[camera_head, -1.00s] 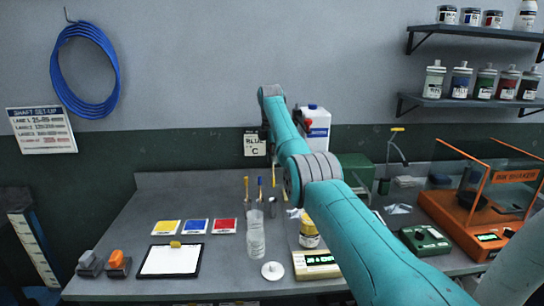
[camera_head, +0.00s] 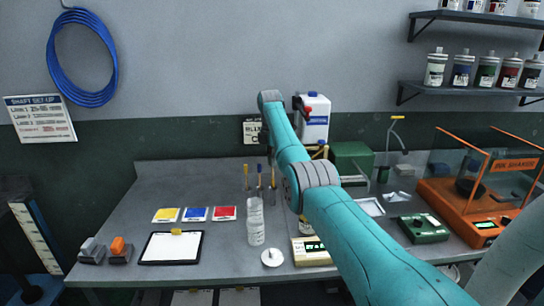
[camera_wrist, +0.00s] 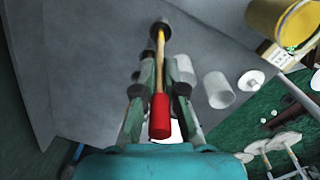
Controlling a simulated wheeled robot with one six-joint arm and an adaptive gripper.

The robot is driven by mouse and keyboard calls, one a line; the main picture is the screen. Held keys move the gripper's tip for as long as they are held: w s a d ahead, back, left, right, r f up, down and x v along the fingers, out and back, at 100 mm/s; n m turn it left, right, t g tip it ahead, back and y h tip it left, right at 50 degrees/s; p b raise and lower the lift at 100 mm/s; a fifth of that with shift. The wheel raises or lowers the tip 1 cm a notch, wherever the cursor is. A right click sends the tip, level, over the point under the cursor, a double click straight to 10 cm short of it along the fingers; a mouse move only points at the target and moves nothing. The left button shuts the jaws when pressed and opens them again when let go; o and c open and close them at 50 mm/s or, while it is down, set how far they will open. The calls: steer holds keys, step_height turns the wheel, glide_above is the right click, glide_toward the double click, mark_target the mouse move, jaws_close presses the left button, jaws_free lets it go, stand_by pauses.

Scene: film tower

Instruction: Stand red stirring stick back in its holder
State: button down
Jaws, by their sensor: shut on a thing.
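The red stirring stick (camera_wrist: 159,115) is in my gripper (camera_wrist: 160,95) in the wrist view. Its red handle end is nearest the camera, and its pale wooden shaft runs away between the fingers to a dark end or dark thing beyond; I cannot tell which. My gripper is shut on the stick. In the head view my arm hides the gripper and the red stick. A stick with a yellow top (camera_head: 246,171) and one with a blue top (camera_head: 259,170) stand upright at the bench's back, behind a clear bottle. Their holder is not clear to see.
The clear bottle (camera_head: 256,222) stands in front of the sticks, with a white lid (camera_head: 272,257) and a scale (camera_head: 311,251) near it. A clipboard (camera_head: 171,248) and colour cards (camera_head: 196,214) lie left. An orange ink shaker (camera_head: 470,205) stands right. The bench's left back is clear.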

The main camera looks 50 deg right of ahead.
mark_target(272, 171)
steer(key=shift+f, duration=2.7)
steer(key=c, duration=1.2)
jaws_free()
steer(key=r, duration=0.8)
steer(key=a+r, duration=0.1)
steer(key=r, duration=0.3)
steer(key=shift+s, duration=0.1)
steer(key=shift+f, duration=0.15)
